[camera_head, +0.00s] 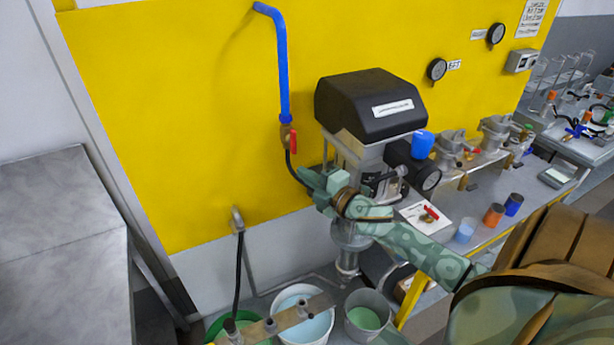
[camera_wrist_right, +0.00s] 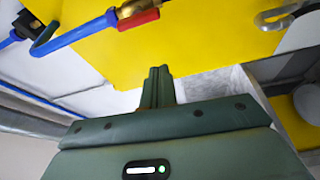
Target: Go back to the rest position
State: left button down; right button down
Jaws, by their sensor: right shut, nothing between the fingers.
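My right arm reaches in from the right in the head view. Its green gripper (camera_head: 306,178) is in front of the drum agitator (camera_head: 370,105), a machine with a black cover on a grey metal body. In the right wrist view the two fingers (camera_wrist_right: 158,75) lie together, shut with nothing between them. A red-handled valve (camera_head: 288,136) on a blue pipe (camera_head: 283,75) is just above the gripper; it also shows at the top of the wrist view (camera_wrist_right: 138,14). They look apart, though the depth is hard to judge. My left gripper is not in view.
Buckets with pale blue (camera_head: 303,326) and green (camera_head: 363,318) liquid stand below the agitator. A bench (camera_head: 480,230) with cups is behind my arm. A yellow wall (camera_head: 180,100) backs the scene. A grey block (camera_head: 60,230) stands at the left.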

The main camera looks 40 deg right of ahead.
jog(key=shift+a, duration=0.15)
jog(key=s+d+f+m+g+h+b, duration=0.1)
jog(key=s+d+f+m+g+h, duration=0.2)
jog(key=f, duration=0.7)
jog(key=s+d+f+m+g+h+b, duration=0.1)
jog(key=d+f+m+g+b, duration=0.2)
jog(key=f, duration=0.8)
jog(key=s+a+f+m+g+b, duration=0.1)
jog(key=s+f+m+g+b, duration=0.15)
jog(key=s+f, duration=0.55)
jog(key=s+a+f+m+g+b, duration=0.1)
jog(key=s+f+m, duration=0.2)
jog(key=f, duration=0.9)
jog(key=s+a+f+m+g+b, duration=0.1)
jog(key=s+a+f+b, duration=0.3)
jog(key=s+f, duration=0.6)
jog(key=s+a+f+m+g+y+b, duration=0.1)
jog(key=s+a+f+g+b, duration=0.3)
jog(key=s+a+f, duration=0.4)
jog(key=s+a+f+m+g+y+b, duration=0.1)
jog(key=s+a+f+g+b, duration=0.2)
jog(key=s+f, duration=1)
jog(key=a+b, duration=0.3)
jog(key=shift+s+a, duration=0.25)
jog(key=shift+a, duration=0.15)
jog(key=shift+f, duration=0.1)
